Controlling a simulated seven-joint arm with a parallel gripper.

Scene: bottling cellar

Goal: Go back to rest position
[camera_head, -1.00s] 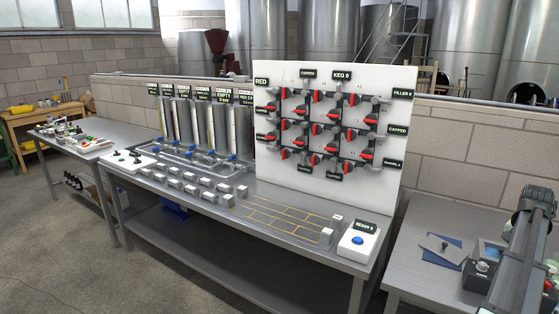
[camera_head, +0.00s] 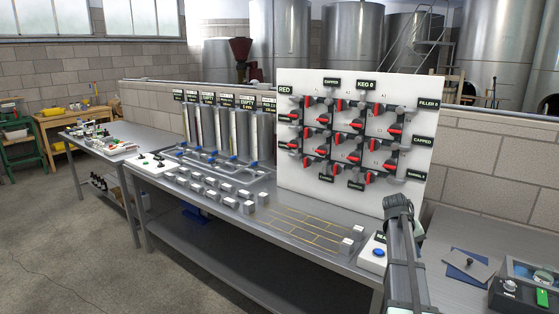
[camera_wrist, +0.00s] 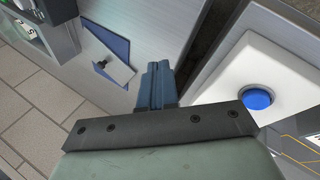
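My gripper (camera_wrist: 156,84) shows in the wrist view with its two blue-grey fingers side by side and touching, nothing visible between them. It is above the gap between two tables. The white box (camera_wrist: 272,68) with a blue button (camera_wrist: 258,96) is to its right, apart from it. In the head view my arm rises at the lower right, in front of the same white box (camera_head: 369,262), and hides part of it. The gripper itself cannot be made out in the head view.
A white valve board (camera_head: 300,188) with red handles stands upright on the long steel table (camera_head: 255,235). Several small grey blocks and tall cylinders are on that table. A side table (camera_head: 450,225) at the right holds a blue sheet and plate (camera_head: 468,262) and a small device (camera_head: 525,292).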

